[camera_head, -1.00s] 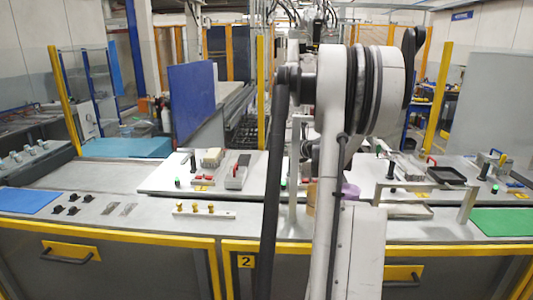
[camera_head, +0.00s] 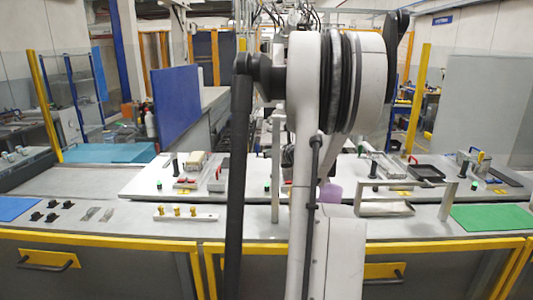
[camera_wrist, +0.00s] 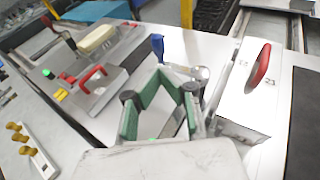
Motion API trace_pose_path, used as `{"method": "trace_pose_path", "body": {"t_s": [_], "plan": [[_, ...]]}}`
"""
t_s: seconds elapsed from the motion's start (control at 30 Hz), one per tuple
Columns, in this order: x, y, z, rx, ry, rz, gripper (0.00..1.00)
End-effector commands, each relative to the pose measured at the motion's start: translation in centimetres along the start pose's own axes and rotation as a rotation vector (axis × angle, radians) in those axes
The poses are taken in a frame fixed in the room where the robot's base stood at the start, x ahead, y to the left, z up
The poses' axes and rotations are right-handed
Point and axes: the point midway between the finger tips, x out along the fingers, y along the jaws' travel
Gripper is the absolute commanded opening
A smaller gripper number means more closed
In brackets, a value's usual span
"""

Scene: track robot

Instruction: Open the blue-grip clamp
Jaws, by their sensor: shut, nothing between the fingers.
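The blue-grip clamp shows in the wrist view, with its blue grip (camera_wrist: 158,46) standing upright and its metal part (camera_wrist: 192,71) running to the right. My gripper (camera_wrist: 166,78) has green-lined fingers that converge at their tips, shut and empty. The tips appear just in front of the clamp, a little below the grip in the picture; whether they touch it I cannot tell. The fingers hide part of the clamp's base. In the head view my arm covers the middle of the bench, and I cannot make out the clamp or my gripper there.
In the wrist view, a red-handled fixture (camera_wrist: 92,80) with a cream block (camera_wrist: 97,38) lies left; a white box with a red handle (camera_wrist: 258,70) stands close right. In the head view, a green mat (camera_head: 493,217) and a strip with yellow knobs (camera_head: 185,216) lie on the bench.

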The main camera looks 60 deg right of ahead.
Motion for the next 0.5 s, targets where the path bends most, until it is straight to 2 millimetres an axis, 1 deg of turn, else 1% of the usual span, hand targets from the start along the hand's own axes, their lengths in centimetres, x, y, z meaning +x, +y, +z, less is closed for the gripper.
{"method": "trace_pose_path", "body": {"t_s": [0.03, 0.1, 0.3, 0.4, 0.5], "plan": [[-1.1, -0.1, 0.0, 0.001, 0.0, -0.003, 0.0], [-2.6, -0.1, 0.0, 0.002, 0.0, -0.003, 0.0], [-6.4, 0.0, 0.0, 0.002, 0.0, -0.002, 0.0], [-7.9, 0.0, 0.0, 0.001, 0.0, -0.003, 0.0], [-8.9, 0.1, 0.0, 0.0, 0.0, -0.001, 0.0]]}}
